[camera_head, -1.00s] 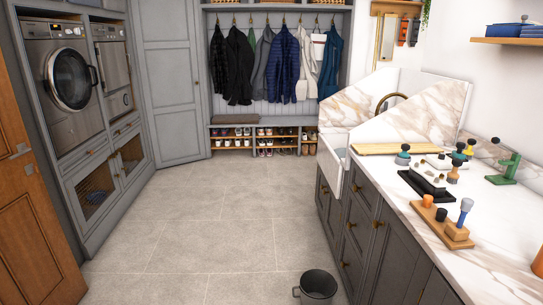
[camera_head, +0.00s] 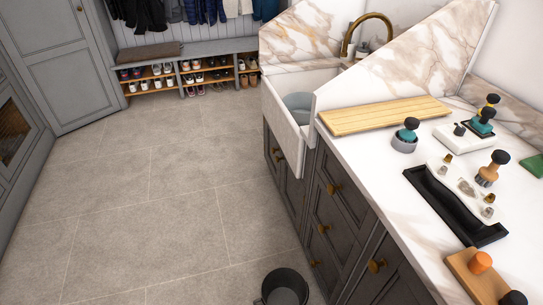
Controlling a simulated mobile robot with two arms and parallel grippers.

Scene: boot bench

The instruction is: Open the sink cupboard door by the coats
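The white sink (camera_head: 290,118) stands at the far end of the counter, with a brass tap (camera_head: 362,22) behind it. Below it is a dark grey sink cupboard with brass knobs. Its far door (camera_head: 269,140), on the side by the coats (camera_head: 195,10), is seen at a steep angle and looks shut. The nearer door (camera_head: 292,192) also looks shut. Neither of my grippers is in view.
Grey drawers with brass knobs (camera_head: 333,189) run along the counter towards me. A dark bucket (camera_head: 285,288) stands on the floor beside them. The tiled floor (camera_head: 150,200) left of the counter is clear up to the shoe bench (camera_head: 165,68).

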